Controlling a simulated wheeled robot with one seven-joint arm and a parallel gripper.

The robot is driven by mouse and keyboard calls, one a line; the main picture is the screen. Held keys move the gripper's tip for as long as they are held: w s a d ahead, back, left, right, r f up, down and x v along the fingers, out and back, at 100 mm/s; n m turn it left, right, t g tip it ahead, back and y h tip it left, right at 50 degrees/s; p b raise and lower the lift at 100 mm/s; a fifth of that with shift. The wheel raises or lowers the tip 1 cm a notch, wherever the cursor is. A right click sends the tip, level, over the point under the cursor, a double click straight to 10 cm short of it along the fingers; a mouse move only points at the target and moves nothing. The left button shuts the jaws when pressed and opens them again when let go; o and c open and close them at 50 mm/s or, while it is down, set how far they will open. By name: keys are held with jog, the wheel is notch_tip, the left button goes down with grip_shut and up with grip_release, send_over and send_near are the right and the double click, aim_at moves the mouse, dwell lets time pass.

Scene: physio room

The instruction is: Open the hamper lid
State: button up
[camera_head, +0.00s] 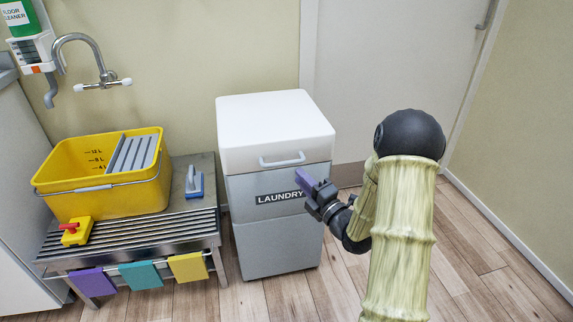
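The hamper (272,222) is a grey box labelled "LAUNDRY" and stands on the floor against the wall. Its white lid (275,115) is down, closed on the body. A pale bar handle (282,160) runs across the lid's front face. My gripper (303,178) is in front of the hamper's right side, right of the label and a little below and right of the handle. A purple part shows at its tip. It looks apart from the handle. The gap between the fingers is not clear from this angle.
A steel slatted bench (130,235) stands left of the hamper, with a yellow bucket (105,185) and a blue-grey brush (194,182) on it. Coloured cloths (140,275) hang from its front. A door (390,60) is behind my arm. Wood floor is clear at right.

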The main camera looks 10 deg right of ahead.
aim_at(287, 163)
jog(key=b+x, duration=0.1)
jog(key=x, duration=0.7)
jog(key=shift+c, duration=0.2)
jog(key=shift+f, duration=0.1)
grip_shut()
